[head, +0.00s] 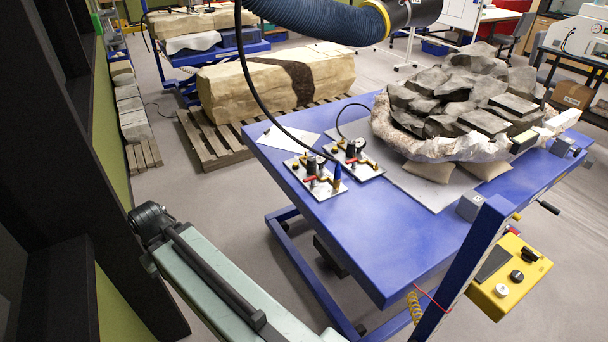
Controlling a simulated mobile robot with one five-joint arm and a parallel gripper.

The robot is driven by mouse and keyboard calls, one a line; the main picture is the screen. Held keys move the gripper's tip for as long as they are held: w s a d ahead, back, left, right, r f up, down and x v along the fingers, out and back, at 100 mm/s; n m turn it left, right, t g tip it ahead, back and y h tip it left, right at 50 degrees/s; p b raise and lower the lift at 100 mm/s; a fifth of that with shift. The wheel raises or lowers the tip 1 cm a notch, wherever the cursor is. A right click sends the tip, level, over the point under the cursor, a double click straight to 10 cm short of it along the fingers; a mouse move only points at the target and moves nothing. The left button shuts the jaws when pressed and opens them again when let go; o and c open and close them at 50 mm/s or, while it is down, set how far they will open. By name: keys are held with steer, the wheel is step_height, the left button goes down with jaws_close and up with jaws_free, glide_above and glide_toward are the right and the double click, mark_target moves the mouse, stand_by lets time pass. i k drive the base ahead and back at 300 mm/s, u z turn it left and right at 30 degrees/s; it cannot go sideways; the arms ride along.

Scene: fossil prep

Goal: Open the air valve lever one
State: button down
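Two small metal valve plates lie on the blue lift table, near its left corner. The nearer plate (328,191) carries a red lever (310,178), brass fittings, a dark round gauge and an upright blue pointed part. The farther plate (369,171) carries another red lever (351,160), brass fittings and a dark gauge. A black hose reaches each plate from above. The levers are too small to tell whether they are open or shut, and I cannot read which is one. My gripper is not in view.
The blue table (400,235) has bare room in front of the plates. A plaster-jacketed load of dark rocks (455,105) fills its right rear. A blue post with a yellow control box (508,279) stands at the right front. A blue duct (325,18) hangs above. Grey floor (225,220) is clear left of the table.

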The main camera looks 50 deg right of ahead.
mark_target(313, 179)
steer(key=z, duration=0.15)
steer(key=i, duration=0.9)
steer(key=z, duration=0.2)
steer(key=k, duration=0.95)
steer(key=z, duration=0.2)
steer(key=i, duration=0.9)
steer(key=u, duration=0.05)
